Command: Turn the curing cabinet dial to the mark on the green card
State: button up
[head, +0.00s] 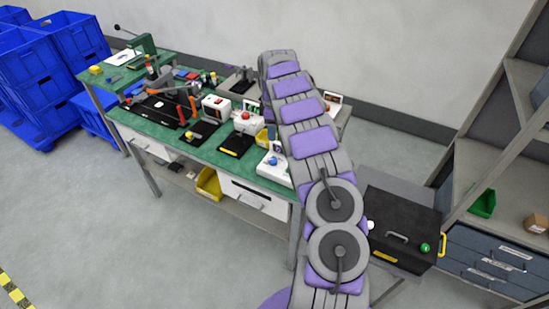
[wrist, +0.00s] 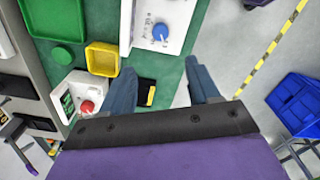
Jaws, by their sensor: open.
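A white unit with a round blue dial (wrist: 161,32) lies ahead of my gripper in the wrist view, near the top middle. My gripper (wrist: 160,67) is open and empty, its two blue-grey fingers apart, with the dial beyond the fingertips and not touched. In the head view a white unit with a blue knob (head: 272,161) sits at the right end of the green bench, left of my arm. My arm hides my gripper there. I cannot make out the dial's pointer, its marks or a green card for certain.
In the wrist view a white box with a red button (wrist: 87,107), a yellow bin (wrist: 102,58) and a green tray (wrist: 68,27) are left of the dial. In the head view a black case (head: 402,225) stands right of my arm; open floor lies in front.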

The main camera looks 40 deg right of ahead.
aim_at(273, 159)
jog(key=f, duration=0.4)
jog(key=f+b, duration=0.1)
jog(key=f, duration=0.3)
jog(key=d+f+b, duration=0.1)
jog(key=f, duration=0.3)
jog(key=shift+f, duration=0.2)
jog(key=shift+a+f+b, duration=0.15)
jog(key=shift+a+f, duration=0.05)
jog(key=shift+f, duration=0.3)
jog(key=shift+a+f+b, duration=0.15)
jog(key=shift+a+f, duration=0.05)
jog(key=shift+f, duration=0.25)
jog(key=shift+a+f, duration=0.45)
jog(key=shift+a, duration=0.1)
jog(key=shift+d+f, duration=0.15)
jog(key=shift+d, duration=0.45)
jog(key=shift+c, duration=0.2)
jog(key=shift+d, duration=0.2)
jog(key=shift+c, duration=1.4)
jog(key=shift+a, duration=0.55)
jog(key=c, duration=0.7)
jog(key=shift+d, duration=0.15)
